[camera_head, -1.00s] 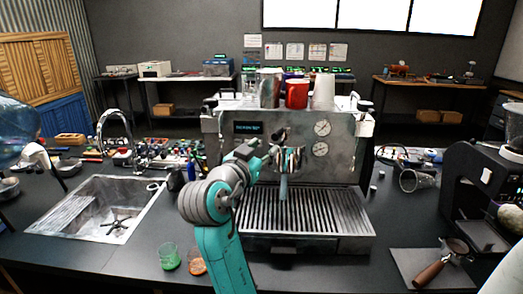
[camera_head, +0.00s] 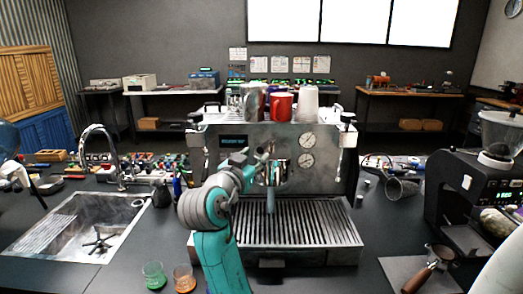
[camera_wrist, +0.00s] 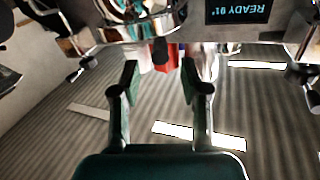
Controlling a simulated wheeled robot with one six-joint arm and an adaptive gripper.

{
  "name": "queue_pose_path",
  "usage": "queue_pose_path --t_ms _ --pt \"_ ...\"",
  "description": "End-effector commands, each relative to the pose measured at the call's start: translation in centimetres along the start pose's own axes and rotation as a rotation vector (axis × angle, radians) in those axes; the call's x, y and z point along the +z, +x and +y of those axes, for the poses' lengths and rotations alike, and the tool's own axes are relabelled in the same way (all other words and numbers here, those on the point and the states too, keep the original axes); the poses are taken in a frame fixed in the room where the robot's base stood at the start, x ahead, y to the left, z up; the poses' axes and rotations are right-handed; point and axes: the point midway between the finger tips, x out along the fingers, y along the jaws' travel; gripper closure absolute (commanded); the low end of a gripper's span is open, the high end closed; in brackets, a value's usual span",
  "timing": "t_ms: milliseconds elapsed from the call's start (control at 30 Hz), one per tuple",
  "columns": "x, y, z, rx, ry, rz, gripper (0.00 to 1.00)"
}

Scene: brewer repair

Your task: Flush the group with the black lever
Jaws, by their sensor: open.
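The espresso machine (camera_head: 335,180) is steel, with a lit display, two gauges and a slatted drip tray (camera_head: 310,232). Its group (camera_head: 278,172) is at the front, partly behind my arm. My gripper (camera_wrist: 160,72) is open, its two dark fingers apart with nothing held. A small black knob-like part (camera_wrist: 160,50) shows just beyond and between the fingertips; it may be the black lever, and I see no contact. In the head view the gripper is small beside the group, and the lever is not clear there. A pale bluish column (camera_head: 270,200) below the group looks like water.
Metal, red and white cups (camera_head: 281,106) stand on the machine. A sink (camera_head: 85,225) is at left. A portafilter (camera_head: 432,268) lies by the grinder (camera_head: 480,190) at right.

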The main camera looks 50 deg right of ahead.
Motion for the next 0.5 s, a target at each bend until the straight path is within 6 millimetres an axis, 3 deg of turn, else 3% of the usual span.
queue_pose_path --t_ms 200,500 --pt "0.0 4.0 0.1 0.003 -0.001 0.000 0.55" --pt "0.0 6.8 0.0 0.000 0.000 -0.001 0.55"
